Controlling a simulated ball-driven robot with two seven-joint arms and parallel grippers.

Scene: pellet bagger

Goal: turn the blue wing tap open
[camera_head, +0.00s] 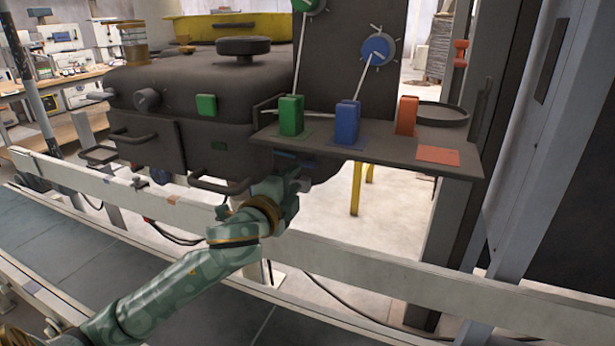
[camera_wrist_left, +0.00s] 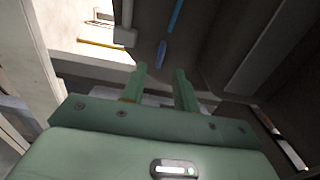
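A small blue bar (camera_wrist_left: 161,54), which looks like the wing of the blue tap, shows in the left wrist view on a dark underside, beyond the fingertips. In the head view a dark blue strip (camera_head: 296,160) shows under the shelf edge; I cannot tell whether it is part of the tap. My left gripper (camera_head: 301,181) reaches up below the shelf in the head view. In the left wrist view its fingers (camera_wrist_left: 160,78) are apart with nothing held, short of the blue bar. My right gripper is not in view.
A shelf (camera_head: 372,150) above my left gripper carries green (camera_head: 291,115), blue (camera_head: 347,122) and orange (camera_head: 406,115) blocks. The dark machine body (camera_head: 200,95) stands left of it. A pale rail (camera_head: 340,262) crosses behind my forearm. A longer blue strip (camera_wrist_left: 176,15) lies beyond the bar.

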